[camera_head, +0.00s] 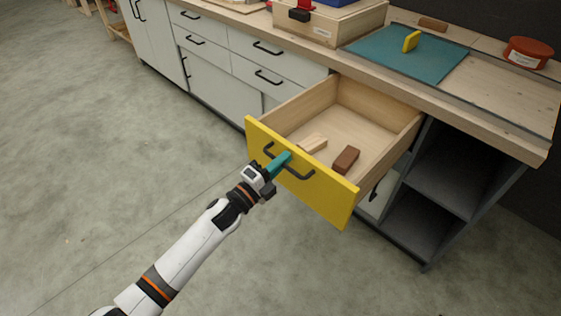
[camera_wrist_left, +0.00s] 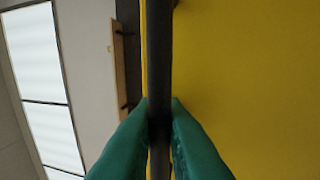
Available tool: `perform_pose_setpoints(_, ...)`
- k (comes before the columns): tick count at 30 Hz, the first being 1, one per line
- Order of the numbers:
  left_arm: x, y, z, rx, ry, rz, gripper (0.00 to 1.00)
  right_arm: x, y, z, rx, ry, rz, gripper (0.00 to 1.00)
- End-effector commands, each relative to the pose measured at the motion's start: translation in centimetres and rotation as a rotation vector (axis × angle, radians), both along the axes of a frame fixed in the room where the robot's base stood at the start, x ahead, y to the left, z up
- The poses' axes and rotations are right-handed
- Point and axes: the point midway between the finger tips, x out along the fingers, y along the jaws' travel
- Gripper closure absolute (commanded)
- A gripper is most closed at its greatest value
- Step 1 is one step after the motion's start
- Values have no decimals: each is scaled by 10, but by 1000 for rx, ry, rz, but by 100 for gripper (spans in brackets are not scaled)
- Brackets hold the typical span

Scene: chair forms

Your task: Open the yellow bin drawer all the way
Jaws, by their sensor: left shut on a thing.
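The yellow bin drawer (camera_head: 320,192) stands well out from the workbench, with its wooden inside showing. Its dark bar handle (camera_head: 299,174) is on the yellow front. My left gripper (camera_head: 284,159) is shut on this handle. In the left wrist view, the green fingertips (camera_wrist_left: 159,112) sit on both sides of the dark handle bar (camera_wrist_left: 159,50), with the yellow front (camera_wrist_left: 250,80) behind it. A light wooden block (camera_head: 313,144) and a brown block (camera_head: 346,159) lie in the drawer. My right gripper is not in view.
White cabinets with closed drawers (camera_head: 262,62) stand left of the open drawer. Dark open shelves (camera_head: 430,190) are to its right. The worktop holds a wooden box (camera_head: 325,24), a teal mat (camera_head: 440,65), a yellow piece (camera_head: 411,41) and a red round container (camera_head: 528,52). The floor in front is clear.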

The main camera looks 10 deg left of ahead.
Motion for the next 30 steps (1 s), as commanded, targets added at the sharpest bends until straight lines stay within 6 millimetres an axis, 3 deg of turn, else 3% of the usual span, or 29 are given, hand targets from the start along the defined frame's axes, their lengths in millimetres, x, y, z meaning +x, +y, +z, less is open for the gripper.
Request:
perform_pose_setpoints(5, 0, 0, -1, 1, 2, 0, 100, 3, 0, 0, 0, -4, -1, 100)
perform_pose_setpoints(6, 0, 0, -1, 1, 2, 0, 84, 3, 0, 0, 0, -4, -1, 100)
perform_pose_setpoints(7, 0, 0, -1, 1, 2, 0, 82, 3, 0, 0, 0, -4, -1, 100)
perform_pose_setpoints(17, -3, 2, -2, 1, 2, 1, 82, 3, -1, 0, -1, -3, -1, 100)
perform_pose_setpoints(30, -68, 49, -18, 2, 5, 1, 82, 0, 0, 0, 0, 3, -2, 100)
